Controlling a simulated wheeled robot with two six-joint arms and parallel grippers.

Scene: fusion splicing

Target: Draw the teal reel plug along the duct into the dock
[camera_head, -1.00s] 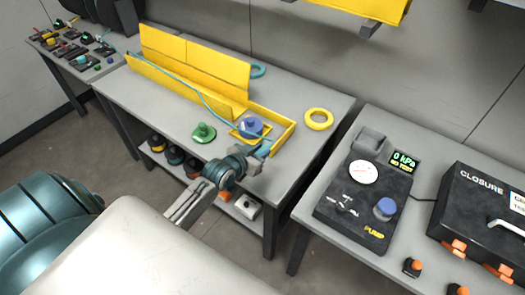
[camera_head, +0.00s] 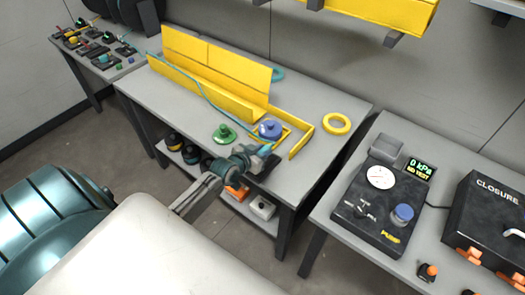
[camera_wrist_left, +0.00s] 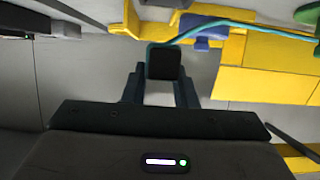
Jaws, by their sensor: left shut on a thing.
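My left gripper (camera_head: 262,160) is over the front edge of the middle table, shut on the teal reel plug (camera_head: 264,149). In the left wrist view, the plug's dark square end (camera_wrist_left: 165,62) sits between the fingers. A teal cable (camera_head: 212,97) runs from the far left along the yellow duct (camera_head: 205,83) to the plug; it also shows in the wrist view (camera_wrist_left: 225,23). A blue knob (camera_head: 270,128) stands in a yellow square frame just behind the gripper. Which part is the dock, I cannot tell. My right gripper is not in view.
A green knob (camera_head: 224,133) stands left of the gripper. A yellow angled rail (camera_head: 302,140) bounds the right side, with a yellow ring (camera_head: 336,124) beyond it. A pump unit (camera_head: 385,205) and a black closure case (camera_head: 485,220) are on the right table. The table's right front is clear.

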